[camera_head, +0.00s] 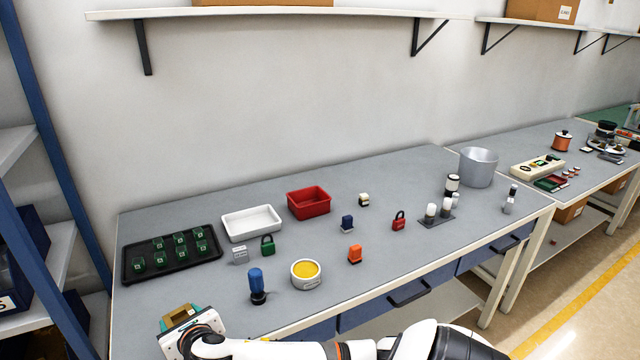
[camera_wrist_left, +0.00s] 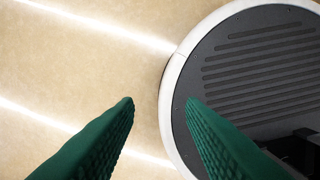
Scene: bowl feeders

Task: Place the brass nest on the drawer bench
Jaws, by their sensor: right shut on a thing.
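The drawer bench (camera_head: 330,222) is a long grey-topped table with blue drawers along its front. My right gripper (camera_head: 178,312) is at the bench's near left part and shut on a small brass-coloured thing, the brass nest (camera_head: 181,313). Green fingers and the white wrist hide much of the nest. I cannot tell whether the nest touches the bench top. My left gripper (camera_wrist_left: 160,103) shows only in the left wrist view. Its green fingers are apart and empty, above the floor and my round base.
A black tray (camera_head: 128,270) with several green pieces lies behind the right gripper. A blue-handled tool (camera_head: 256,284) and a yellow-filled round pot (camera_head: 306,283) stand to its right. White (camera_head: 252,236) and red (camera_head: 308,212) bins stand behind.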

